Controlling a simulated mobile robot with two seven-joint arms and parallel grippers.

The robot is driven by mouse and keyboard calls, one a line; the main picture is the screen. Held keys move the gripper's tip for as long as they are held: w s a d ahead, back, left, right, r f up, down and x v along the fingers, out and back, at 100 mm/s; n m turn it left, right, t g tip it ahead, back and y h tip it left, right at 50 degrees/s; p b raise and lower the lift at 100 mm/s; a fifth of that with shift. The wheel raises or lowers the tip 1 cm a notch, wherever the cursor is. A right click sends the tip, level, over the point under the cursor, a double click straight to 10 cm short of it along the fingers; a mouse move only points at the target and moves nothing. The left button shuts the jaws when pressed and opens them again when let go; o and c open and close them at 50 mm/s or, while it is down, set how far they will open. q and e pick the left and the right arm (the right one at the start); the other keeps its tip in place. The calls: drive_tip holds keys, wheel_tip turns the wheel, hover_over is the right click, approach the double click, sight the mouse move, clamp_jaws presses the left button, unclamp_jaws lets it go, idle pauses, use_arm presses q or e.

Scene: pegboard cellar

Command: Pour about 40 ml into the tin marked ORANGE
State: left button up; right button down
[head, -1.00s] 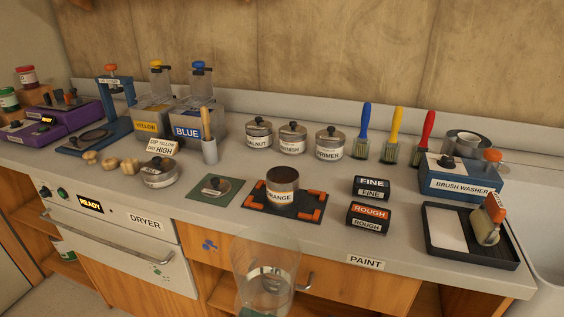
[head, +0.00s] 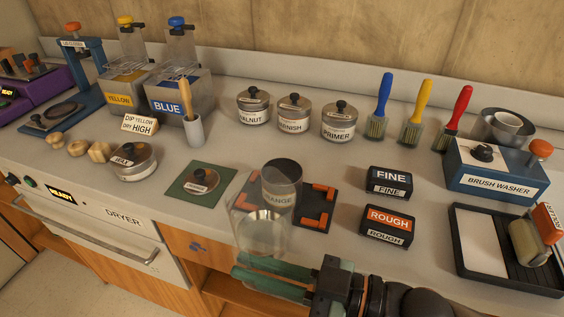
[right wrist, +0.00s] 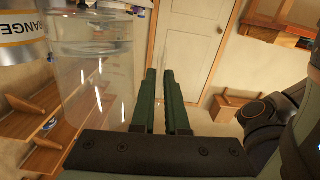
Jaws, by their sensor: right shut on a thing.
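The tin marked ORANGE (head: 284,172) stands on the dark mat with orange corner marks. Its dark open top shows, and the clear container overlaps its lower part in the head view. My right gripper (head: 272,279) is shut on the clear container (head: 258,232), which looks roughly upright in front of the tin. In the right wrist view the container (right wrist: 95,85) holds clear liquid, left of my gripper fingers (right wrist: 168,98). The tin's label shows at that view's upper left (right wrist: 20,28). My left gripper is not in view.
A lid (head: 203,178) lies on a green mat left of the tin. FINE (head: 388,182) and ROUGH (head: 388,225) blocks sit to the right. Lidded tins, including PRIMER (head: 339,122), stand behind. The counter between the ORANGE tin and those tins is clear.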

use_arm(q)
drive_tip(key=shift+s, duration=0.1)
use_arm(e)
drive_tip(key=shift+s+r, duration=0.1)
drive_tip(key=shift+r, duration=0.05)
use_arm(q)
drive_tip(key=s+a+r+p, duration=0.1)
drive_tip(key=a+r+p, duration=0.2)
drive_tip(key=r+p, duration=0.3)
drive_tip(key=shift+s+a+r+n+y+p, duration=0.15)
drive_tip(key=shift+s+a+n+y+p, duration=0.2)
drive_tip(key=shift+p, duration=1.5)
use_arm(e)
drive_tip(key=w+d+r+m, duration=0.2)
drive_tip(key=w+r+m, duration=0.5)
drive_tip(key=r+m, duration=0.3)
drive_tip(key=shift+w+r+m, duration=0.3)
drive_tip(key=shift+w+r, duration=0.1)
drive_tip(key=shift+r, duration=0.5)
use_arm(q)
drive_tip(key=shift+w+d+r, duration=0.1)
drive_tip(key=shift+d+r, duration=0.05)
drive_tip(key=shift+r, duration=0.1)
use_arm(e)
drive_tip(key=shift+w+d+r+g, duration=0.15)
drive_tip(key=shift+r+g, duration=0.1)
drive_tip(key=shift+g, duration=0.15)
